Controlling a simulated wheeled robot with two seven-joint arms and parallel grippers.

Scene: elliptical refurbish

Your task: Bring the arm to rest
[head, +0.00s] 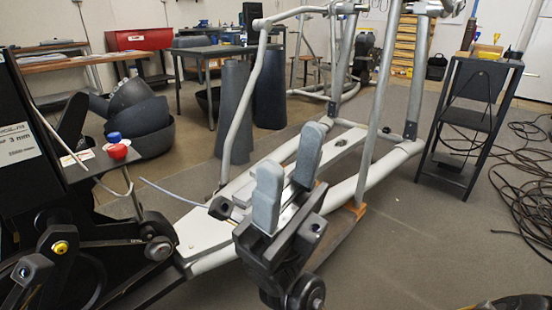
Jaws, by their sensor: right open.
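My right gripper (292,156) shows at the middle of the head view, with its two grey finger pads pointing up and a clear gap between them. It is open and I see nothing between the pads. Its black body reaches down to the bottom edge. Behind it is the grey tubular frame of an elliptical machine (262,92); from this one view I cannot tell whether the gripper touches it. My left gripper is not in view.
A black housing (22,185) stands close at the left, beside a small shelf with a red-lidded pot (118,151). Grey floor (420,240) is open at the lower right.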

